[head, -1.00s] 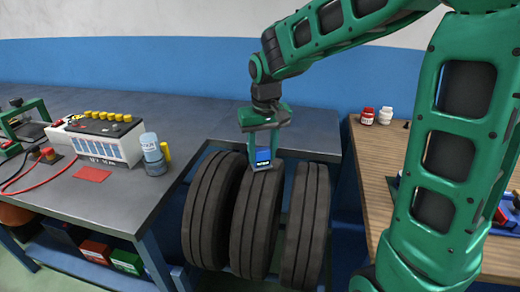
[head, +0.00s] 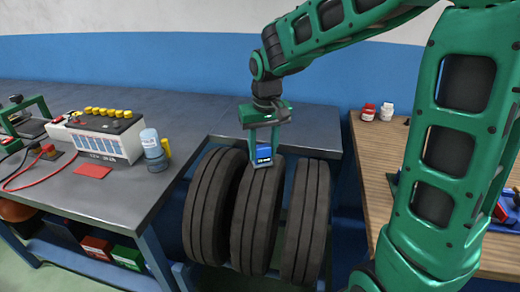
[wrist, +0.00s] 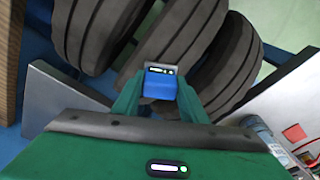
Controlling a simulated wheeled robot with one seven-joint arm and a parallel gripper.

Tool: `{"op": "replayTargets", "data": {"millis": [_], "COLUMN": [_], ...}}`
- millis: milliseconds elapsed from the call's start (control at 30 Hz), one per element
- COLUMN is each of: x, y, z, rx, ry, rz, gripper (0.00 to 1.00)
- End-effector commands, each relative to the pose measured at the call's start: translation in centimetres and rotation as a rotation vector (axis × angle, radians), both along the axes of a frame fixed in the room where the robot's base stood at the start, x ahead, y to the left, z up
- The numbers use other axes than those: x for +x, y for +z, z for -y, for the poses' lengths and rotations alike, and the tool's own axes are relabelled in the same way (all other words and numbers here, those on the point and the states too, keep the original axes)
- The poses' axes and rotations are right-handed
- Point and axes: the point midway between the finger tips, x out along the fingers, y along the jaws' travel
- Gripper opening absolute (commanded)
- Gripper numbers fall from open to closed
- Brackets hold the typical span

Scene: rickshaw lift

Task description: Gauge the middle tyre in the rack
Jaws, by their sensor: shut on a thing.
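Three dark tyres stand side by side in the rack: the left tyre (head: 208,210), the middle tyre (head: 255,220) and the right tyre (head: 306,222). My gripper (head: 263,156) is over the top of the middle tyre and shut on a small blue gauge (head: 264,150) with a lit display. The gauge points down at the middle tyre's tread; I cannot tell whether it touches. In the wrist view the gauge (wrist: 160,87) sits between the fingers, in front of the middle tyre (wrist: 172,42). Its tip is hidden.
A grey workbench (head: 190,115) holds a battery (head: 98,136), a clear bottle (head: 153,150) and a red pad (head: 92,171) at left. A wooden bench (head: 375,165) with small red-and-white jars (head: 368,112) stands at right. The bench edges flank the rack.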

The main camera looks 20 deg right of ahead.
Motion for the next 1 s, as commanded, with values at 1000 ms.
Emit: {"op": "replayTargets", "data": {"millis": [1000], "x": [0.0], "y": [-0.77], "z": [0.04], "rx": [0.0], "ry": [-0.001], "rz": [0.0], "gripper": [0.12]}}
